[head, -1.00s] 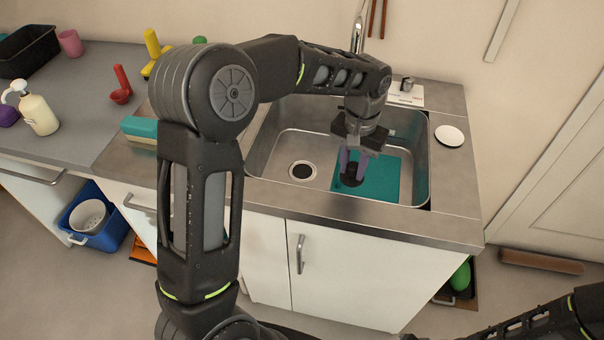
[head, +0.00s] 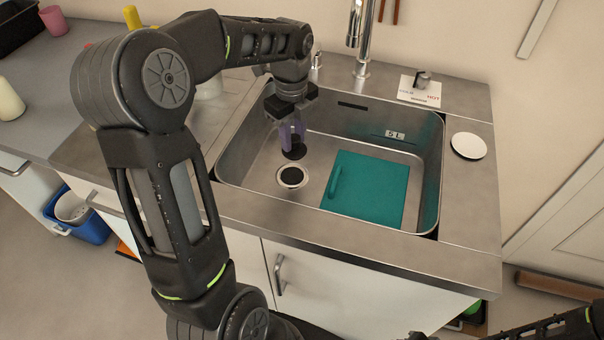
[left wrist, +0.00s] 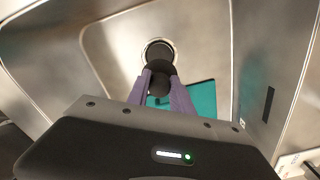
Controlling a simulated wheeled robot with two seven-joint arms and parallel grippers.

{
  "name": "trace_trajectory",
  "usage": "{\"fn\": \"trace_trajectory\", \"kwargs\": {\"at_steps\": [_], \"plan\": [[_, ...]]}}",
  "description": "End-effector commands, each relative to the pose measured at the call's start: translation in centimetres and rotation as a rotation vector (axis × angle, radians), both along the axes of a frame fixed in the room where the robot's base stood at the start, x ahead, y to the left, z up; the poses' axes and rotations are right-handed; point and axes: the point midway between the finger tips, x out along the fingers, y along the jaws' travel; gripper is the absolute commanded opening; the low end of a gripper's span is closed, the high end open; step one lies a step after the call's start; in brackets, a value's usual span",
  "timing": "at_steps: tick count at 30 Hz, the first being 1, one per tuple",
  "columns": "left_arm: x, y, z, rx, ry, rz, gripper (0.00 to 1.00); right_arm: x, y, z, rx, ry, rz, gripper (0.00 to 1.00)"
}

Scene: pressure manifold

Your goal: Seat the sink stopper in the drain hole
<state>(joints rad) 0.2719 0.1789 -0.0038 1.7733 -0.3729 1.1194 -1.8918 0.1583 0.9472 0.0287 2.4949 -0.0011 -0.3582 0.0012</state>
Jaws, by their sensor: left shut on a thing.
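My left gripper (head: 292,137) hangs over the left part of the sink, its purple fingers shut on the black sink stopper (head: 294,153). The stopper is above the sink floor, just behind the drain hole (head: 292,176) in the head view. The drain hole is dark with a bright metal ring and looks uncovered there. In the left wrist view the stopper (left wrist: 158,77) sits between the fingertips and overlaps the near side of the drain (left wrist: 160,51). The exact height of the stopper is hard to tell. My right gripper is not in view.
A teal board (head: 372,190) lies on the sink floor right of the drain. The sink's steel rim (head: 330,226) surrounds the basin. The faucet (head: 361,40) stands behind it. A white disc (head: 468,146) lies on the right counter.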

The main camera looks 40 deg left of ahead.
Motion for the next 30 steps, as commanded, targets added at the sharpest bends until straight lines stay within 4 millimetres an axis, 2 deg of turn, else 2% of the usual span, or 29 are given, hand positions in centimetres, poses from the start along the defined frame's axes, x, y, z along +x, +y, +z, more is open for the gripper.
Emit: {"fn": "trace_trajectory", "kwargs": {"at_steps": [6, 16, 20, 27, 30], "plan": [[-0.7, 1.0, -0.3, 0.002, 0.0, -0.122, 0.0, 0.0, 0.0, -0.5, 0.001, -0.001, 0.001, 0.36], [-0.7, 1.0, -0.5, 0.001, 0.002, -0.125, 0.0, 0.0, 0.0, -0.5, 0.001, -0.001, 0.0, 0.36], [-0.7, 1.0, -2.1, 0.001, 0.004, -0.124, 0.0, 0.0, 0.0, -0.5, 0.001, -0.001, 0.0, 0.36], [-0.7, 0.9, -6.1, 0.0, 0.003, -0.124, 0.0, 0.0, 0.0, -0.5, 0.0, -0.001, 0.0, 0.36], [-0.7, 1.0, -6.6, 0.001, 0.001, -0.124, 0.0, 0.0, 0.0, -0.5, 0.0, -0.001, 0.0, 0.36]]}}
